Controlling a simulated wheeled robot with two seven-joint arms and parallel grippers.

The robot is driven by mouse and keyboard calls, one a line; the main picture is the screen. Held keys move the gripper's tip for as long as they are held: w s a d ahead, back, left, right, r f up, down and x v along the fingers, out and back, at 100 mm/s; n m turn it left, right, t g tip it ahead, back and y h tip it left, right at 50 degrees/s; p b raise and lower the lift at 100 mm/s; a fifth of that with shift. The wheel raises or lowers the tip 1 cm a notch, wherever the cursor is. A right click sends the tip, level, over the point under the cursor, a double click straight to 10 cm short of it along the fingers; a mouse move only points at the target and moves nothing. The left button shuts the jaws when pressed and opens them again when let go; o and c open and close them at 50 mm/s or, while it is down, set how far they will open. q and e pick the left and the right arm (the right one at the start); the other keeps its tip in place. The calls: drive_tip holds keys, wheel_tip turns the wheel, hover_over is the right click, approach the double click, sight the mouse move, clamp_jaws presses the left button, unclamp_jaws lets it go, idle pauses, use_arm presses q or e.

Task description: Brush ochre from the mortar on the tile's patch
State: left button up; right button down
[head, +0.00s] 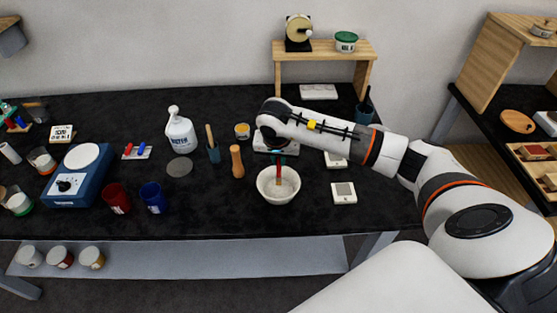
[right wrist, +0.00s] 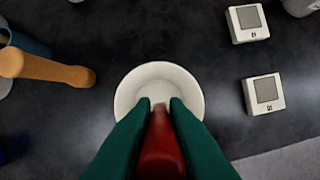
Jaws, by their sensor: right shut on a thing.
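My right gripper (head: 278,152) points down over the white mortar (head: 265,192) and is shut on a red-handled brush (head: 279,174). The brush reaches down into the mortar's opening; its tip and any ochre are hard to make out. In the right wrist view the green fingers hold the red handle (right wrist: 162,150) in front of the mortar (right wrist: 192,95). A white tile with a grey square patch (head: 343,191) lies right of the mortar; it also shows in the right wrist view (right wrist: 263,93). A similar tile (right wrist: 247,22) lies farther back. My left gripper is not in view.
A wooden shelf (head: 330,50) is at the back. Between mortar and tile is clear table.

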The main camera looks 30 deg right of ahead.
drive_tip(key=shift+r+p, duration=1)
drive_tip(key=shift+r, duration=1.25)
